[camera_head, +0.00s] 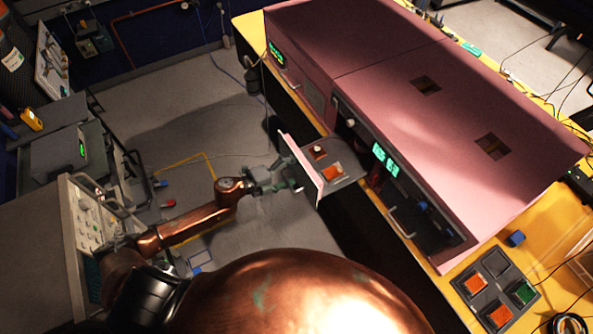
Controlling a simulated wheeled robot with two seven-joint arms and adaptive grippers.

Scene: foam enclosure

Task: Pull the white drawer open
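The drawer (345,172) stands out from the front of the pink cabinet, with a pale, pinkish-white front panel (301,166) that is lit on its edge. In its grey tray I see an orange-red square piece and a smaller reddish one. My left gripper (287,177) is at the outer face of the drawer front, with its fingers very close to or touching it. The handle is hidden, and I cannot make out whether the fingers are closed on it. My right gripper is not in view.
The long pink cabinet (400,85) sits on a yellow bench (520,220). A grey tray (495,290) with orange and green squares lies at the lower right. A panel with knobs (85,215) stands at the left. Grey floor (200,110) is open beyond my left arm.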

